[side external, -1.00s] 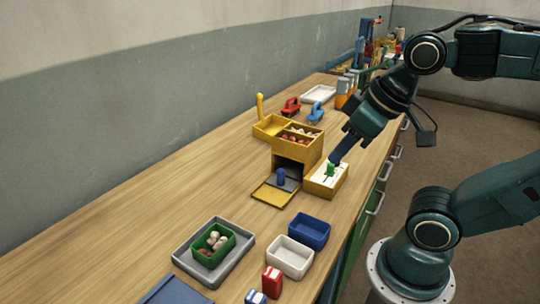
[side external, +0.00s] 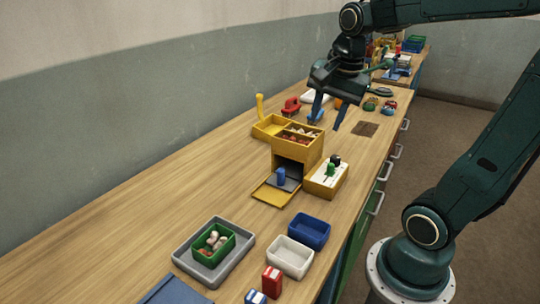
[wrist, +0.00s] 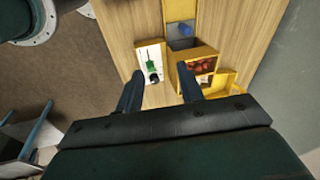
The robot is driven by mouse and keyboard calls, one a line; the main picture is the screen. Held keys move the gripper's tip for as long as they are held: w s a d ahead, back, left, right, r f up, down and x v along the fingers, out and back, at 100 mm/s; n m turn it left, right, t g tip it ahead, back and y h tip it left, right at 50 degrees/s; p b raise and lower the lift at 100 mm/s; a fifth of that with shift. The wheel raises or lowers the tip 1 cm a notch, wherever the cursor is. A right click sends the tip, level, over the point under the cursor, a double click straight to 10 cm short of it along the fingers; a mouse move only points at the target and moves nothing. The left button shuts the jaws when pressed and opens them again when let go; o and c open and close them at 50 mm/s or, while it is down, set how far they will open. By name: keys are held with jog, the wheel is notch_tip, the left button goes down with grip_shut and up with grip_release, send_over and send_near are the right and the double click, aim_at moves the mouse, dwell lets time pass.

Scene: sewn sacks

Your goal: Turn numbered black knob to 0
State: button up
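A small black knob (side external: 336,159) stands on the white top panel of a low yellow box (side external: 326,183), behind a green handle (side external: 329,170). The black knob also shows in the wrist view (wrist: 154,77), with the green handle (wrist: 151,64) just above it. Any numbers and the knob's setting are too small to read. My gripper (side external: 327,120) is above and behind the box, clear of the knob. In the wrist view, its two fingers (wrist: 160,82) are spread apart with nothing between them.
Left of the panel stands a yellow cabinet (side external: 298,145) with red items on top and an opened front holding a blue peg (side external: 281,176). Blue (side external: 309,231) and white (side external: 290,257) bins are nearer. A brown square (side external: 365,129) lies behind on the wooden bench.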

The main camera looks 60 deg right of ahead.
jog(key=w+d+f+m+g, duration=0.1)
jog(key=w+d+m, duration=0.1)
jog(key=d+m, duration=0.55)
jog(key=m+g+y, duration=0.1)
jog(key=m+g, duration=0.1)
jog(key=m, duration=0.8)
send_over(336, 157)
jog(key=shift+d+f+n, duration=0.1)
jog(key=shift+f+n, duration=0.15)
jog(key=shift+f, duration=1.55)
jog(key=shift+f, duration=0.1)
notch_tip(336, 157, down, 14)
jog(key=shift+r, duration=0.2)
jog(key=c, duration=0.7)
